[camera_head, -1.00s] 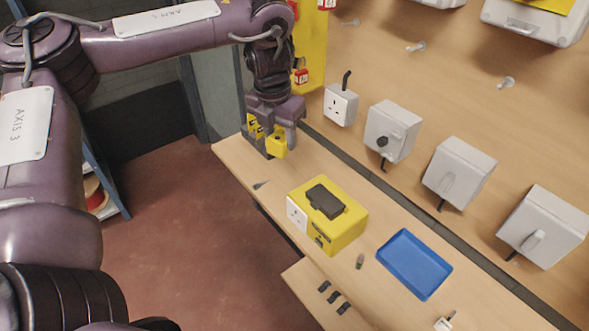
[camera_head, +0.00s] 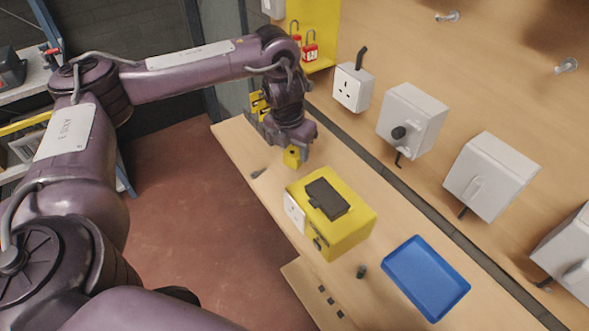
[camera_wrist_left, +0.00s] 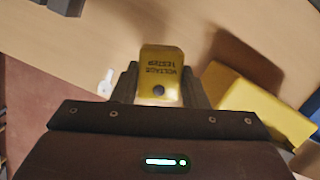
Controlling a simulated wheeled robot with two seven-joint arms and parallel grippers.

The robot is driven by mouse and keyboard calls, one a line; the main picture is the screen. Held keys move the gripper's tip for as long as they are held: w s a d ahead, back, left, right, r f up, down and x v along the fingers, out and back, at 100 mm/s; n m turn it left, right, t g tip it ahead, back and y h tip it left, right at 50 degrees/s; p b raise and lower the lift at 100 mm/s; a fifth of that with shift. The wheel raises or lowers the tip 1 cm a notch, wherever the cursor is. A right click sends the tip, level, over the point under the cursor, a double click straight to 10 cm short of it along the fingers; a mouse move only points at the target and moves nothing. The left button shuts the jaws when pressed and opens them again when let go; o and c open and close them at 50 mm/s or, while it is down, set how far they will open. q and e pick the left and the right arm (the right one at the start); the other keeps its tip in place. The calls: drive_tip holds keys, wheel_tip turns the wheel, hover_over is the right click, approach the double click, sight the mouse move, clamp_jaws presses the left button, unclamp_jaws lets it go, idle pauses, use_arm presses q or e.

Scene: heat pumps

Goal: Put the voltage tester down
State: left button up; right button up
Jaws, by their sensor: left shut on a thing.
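The yellow voltage tester (camera_wrist_left: 161,68) is between the two fingers of my left gripper (camera_wrist_left: 158,85) in the left wrist view, its printed label facing the camera. In the head view my left gripper (camera_head: 285,150) is shut on the tester (camera_head: 292,157), over the far left part of the wooden bench (camera_head: 235,135). I cannot tell whether the tester touches the bench top. My right gripper is not in view.
A yellow box (camera_head: 345,228) with a socket face and a black item (camera_head: 327,198) on top stands just nearer than the gripper. A blue tray (camera_head: 427,278) lies to its right. Grey boxes (camera_head: 411,120) line the wall panel. A small dark item (camera_head: 258,173) lies by the bench edge.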

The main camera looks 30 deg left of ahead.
sight(294, 165)
use_arm(q)
drive_tip(key=shift+s+f, duration=0.1)
drive_tip(key=shift+f, duration=0.5)
wheel_tip(294, 165, down, 4)
drive_tip(key=shift+r+p, duration=0.25)
drive_tip(key=shift+p, duration=0.25)
drive_tip(key=shift+f, duration=0.4)
drive_tip(key=o, duration=0.7)
drive_tip(key=shift+s, duration=0.1)
drive_tip(key=o, duration=0.4)
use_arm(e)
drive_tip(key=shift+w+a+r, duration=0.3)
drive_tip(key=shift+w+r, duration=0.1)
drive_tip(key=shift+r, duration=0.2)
